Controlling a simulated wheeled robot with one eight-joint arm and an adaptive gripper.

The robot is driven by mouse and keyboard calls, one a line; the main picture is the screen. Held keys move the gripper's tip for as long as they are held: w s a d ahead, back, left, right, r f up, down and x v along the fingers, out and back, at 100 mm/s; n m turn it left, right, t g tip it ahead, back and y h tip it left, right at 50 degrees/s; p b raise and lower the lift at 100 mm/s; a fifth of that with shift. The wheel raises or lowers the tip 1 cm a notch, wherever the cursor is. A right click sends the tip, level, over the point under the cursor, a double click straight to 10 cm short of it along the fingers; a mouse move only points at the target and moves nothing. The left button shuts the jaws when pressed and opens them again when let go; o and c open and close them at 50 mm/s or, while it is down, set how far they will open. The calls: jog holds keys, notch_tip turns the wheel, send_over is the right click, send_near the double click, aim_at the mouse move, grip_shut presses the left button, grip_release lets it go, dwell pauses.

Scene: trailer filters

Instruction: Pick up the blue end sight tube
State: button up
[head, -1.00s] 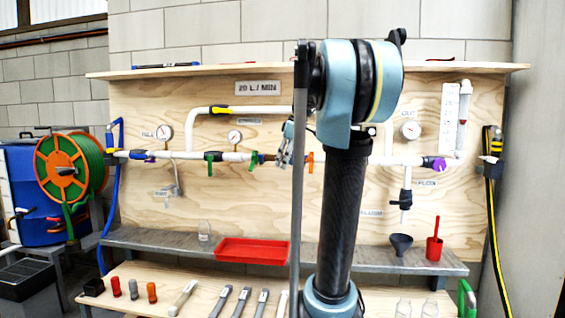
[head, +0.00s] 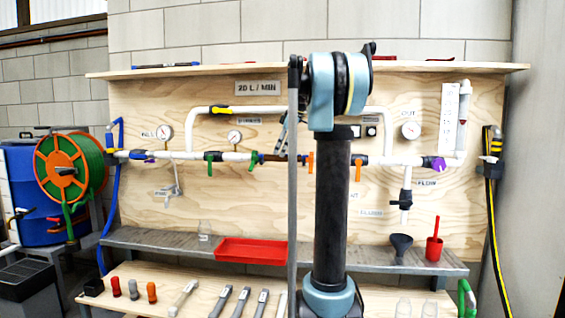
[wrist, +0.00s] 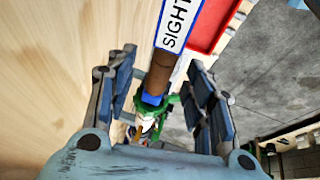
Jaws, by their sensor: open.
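A sight tube (wrist: 160,74) shows in the wrist view, brown in the body with a blue end at its lower tip. A white label reading "SIGHT" with a blue border lies along its upper part. In the head view a brown and blue section (head: 270,158) sits in line with the white pipe, mostly left of my arm. My gripper (wrist: 163,62) is open, one finger on each side of the tube in the picture. I cannot tell whether the fingers touch it. In the head view my gripper is largely hidden behind my arm.
A green valve handle (wrist: 172,106) is close below the tube's blue end. An orange handle (head: 308,162) is right of the section. A red tray (head: 252,250) stands on the grey shelf below. A dark tube with blue ends (head: 166,67) lies on the top shelf.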

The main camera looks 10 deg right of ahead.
jog(key=shift+x, duration=1.8)
jog(key=shift+s, duration=0.15)
grip_shut()
